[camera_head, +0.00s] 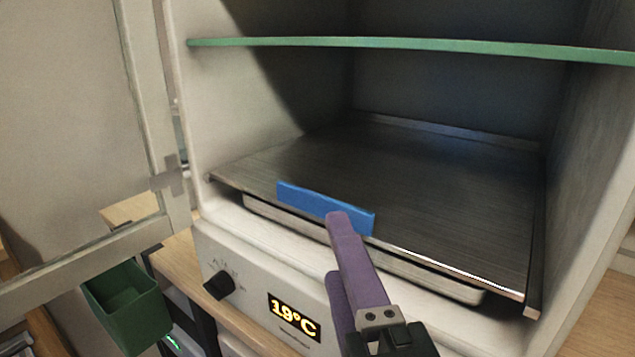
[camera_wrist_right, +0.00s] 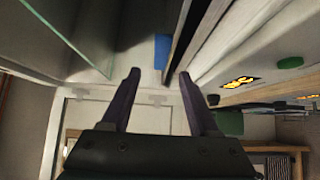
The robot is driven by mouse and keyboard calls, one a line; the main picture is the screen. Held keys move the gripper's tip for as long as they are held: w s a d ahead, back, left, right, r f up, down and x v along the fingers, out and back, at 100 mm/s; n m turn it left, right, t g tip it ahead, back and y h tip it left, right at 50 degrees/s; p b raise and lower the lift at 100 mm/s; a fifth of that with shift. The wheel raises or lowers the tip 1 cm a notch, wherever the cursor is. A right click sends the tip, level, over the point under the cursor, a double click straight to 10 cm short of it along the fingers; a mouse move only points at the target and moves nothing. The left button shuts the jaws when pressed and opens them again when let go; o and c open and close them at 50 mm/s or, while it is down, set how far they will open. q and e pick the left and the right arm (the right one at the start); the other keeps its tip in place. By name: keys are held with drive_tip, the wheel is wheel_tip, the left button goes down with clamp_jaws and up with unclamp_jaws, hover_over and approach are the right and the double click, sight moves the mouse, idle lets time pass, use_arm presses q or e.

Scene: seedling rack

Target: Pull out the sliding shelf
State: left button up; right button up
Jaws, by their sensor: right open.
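The sliding shelf (camera_head: 440,185) is a dark metal plate low inside the open cabinet. A blue handle strip (camera_head: 305,199) sits on its front edge. My right gripper (camera_head: 338,247) has purple fingers, is open, and is at the front of the shelf. One finger overlaps the right part of the handle in the head view. In the right wrist view the handle (camera_wrist_right: 161,50) appears beyond and between the open fingertips (camera_wrist_right: 158,77), and the dark shelf edge (camera_wrist_right: 180,42) runs beside it. Nothing is visibly gripped. My left gripper is not in view.
A green-edged glass shelf (camera_head: 420,43) spans the cabinet above. The cabinet door (camera_head: 80,130) stands open at left. Below the shelf are a black knob (camera_head: 220,285) and a display (camera_head: 293,316) reading 19°C. A green bin (camera_head: 128,308) hangs at lower left.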

sight(321, 206)
drive_tip(key=w, duration=0.2)
drive_tip(key=w+a, duration=0.1)
drive_tip(key=w, duration=0.5)
drive_tip(key=shift+w+a+f, duration=0.1)
drive_tip(key=shift+w+a, duration=0.05)
drive_tip(key=shift+c, duration=0.2)
drive_tip(key=shift+p, duration=0.3)
drive_tip(key=c, duration=0.9)
drive_tip(key=shift+r, duration=0.2)
clamp_jaws()
